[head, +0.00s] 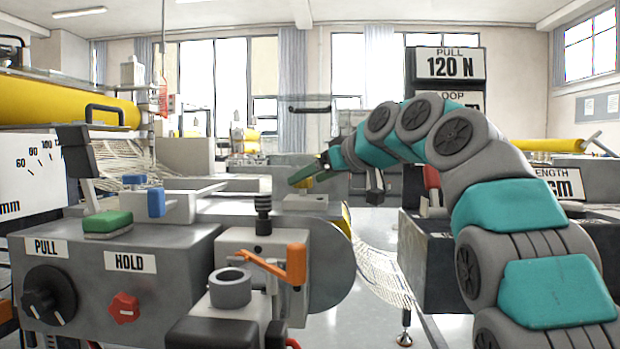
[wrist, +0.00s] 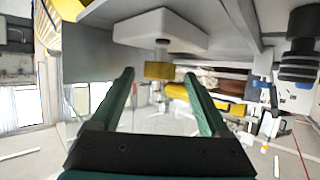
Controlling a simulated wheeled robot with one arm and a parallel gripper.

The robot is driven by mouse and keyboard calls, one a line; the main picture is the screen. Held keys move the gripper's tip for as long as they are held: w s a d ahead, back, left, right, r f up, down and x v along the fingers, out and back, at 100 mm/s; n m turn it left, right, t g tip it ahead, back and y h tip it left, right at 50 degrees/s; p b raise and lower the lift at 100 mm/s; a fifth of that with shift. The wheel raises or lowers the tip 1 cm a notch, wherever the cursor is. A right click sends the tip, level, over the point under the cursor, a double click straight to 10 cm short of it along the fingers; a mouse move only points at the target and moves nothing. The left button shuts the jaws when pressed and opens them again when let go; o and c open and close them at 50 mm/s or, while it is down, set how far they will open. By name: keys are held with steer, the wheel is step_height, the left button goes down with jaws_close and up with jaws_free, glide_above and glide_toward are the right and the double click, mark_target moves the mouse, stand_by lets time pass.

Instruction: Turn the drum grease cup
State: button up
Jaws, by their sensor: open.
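A small brass-yellow cap, which looks like the drum grease cup (wrist: 158,71), sticks out from a pale rounded block (wrist: 160,28) in the wrist view. My gripper (wrist: 159,76) is open, and its two green fingers appear on either side of the cap with a gap on both sides. How far the cap lies beyond the fingertips is hard to tell. In the head view my gripper (head: 297,180) reaches left over a pale plate (head: 305,203) on top of the machine beside the rounded drum housing (head: 332,265). The cap cannot be made out there.
A black ribbed knob (head: 263,215) stands left of my gripper, above an orange lever (head: 296,264) and a grey cup (head: 230,287). The black ribbed knob also shows in the wrist view (wrist: 300,50). A control box (head: 110,270) with knobs is at the left. Netting hangs right of the drum.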

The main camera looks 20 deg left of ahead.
steer(key=shift+w+a+f, duration=0.2)
steer(key=shift+w+a, duration=0.05)
steer(key=shift+a, duration=0.15)
jaws_close()
stand_by(0.4)
